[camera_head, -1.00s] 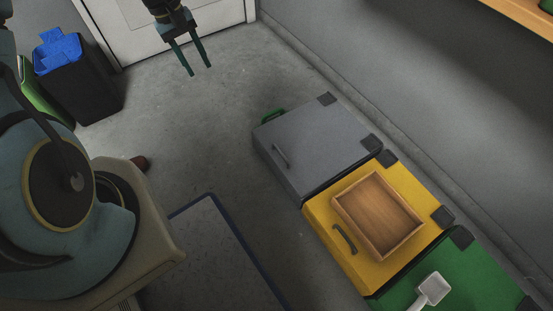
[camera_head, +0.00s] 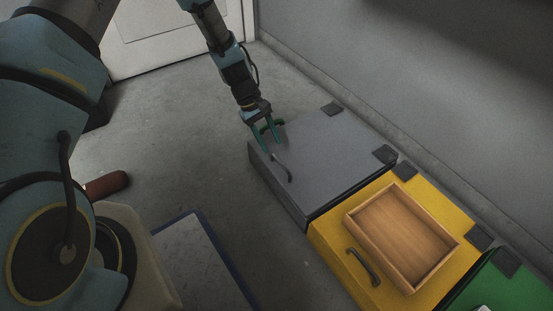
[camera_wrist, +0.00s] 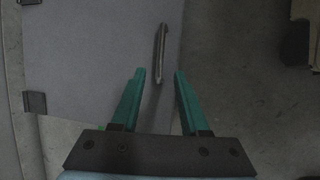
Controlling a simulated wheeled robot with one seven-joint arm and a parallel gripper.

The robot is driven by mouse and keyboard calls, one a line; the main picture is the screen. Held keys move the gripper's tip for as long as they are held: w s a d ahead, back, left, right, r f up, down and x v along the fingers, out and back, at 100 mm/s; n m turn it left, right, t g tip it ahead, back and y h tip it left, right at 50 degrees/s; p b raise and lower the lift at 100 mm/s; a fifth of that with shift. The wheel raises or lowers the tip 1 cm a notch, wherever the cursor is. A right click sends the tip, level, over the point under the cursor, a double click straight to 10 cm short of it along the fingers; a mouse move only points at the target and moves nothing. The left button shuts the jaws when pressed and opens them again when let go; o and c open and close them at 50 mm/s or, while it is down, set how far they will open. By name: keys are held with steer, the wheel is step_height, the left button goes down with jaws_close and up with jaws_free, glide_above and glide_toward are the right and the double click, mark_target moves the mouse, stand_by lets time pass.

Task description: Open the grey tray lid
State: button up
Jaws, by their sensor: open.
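The grey tray lid (camera_head: 325,150) is the flat top of a low grey box on the floor, and it lies shut. Its dark bar handle (camera_head: 282,168) is near the left front edge. My gripper (camera_head: 271,147) is open and empty above the lid's left edge, close to the handle. In the wrist view the handle (camera_wrist: 160,52) stands ahead of and between the open green fingers (camera_wrist: 155,90), apart from them. The lid (camera_wrist: 90,60) fills the left and middle of that view. I cannot tell the exact height of the fingers above the handle.
A yellow lid (camera_head: 325,238) with a wooden tray (camera_head: 355,222) on it adjoins the grey box. A green lid (camera_head: 508,285) lies beyond it. A wall (camera_head: 400,90) runs behind the boxes. Bare floor (camera_head: 190,120) lies to the left.

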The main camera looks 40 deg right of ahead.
mark_target(279, 161)
steer(key=b+x, duration=0.2)
steer(key=x, duration=0.4)
jaws_close()
stand_by(0.3)
stand_by(1.1)
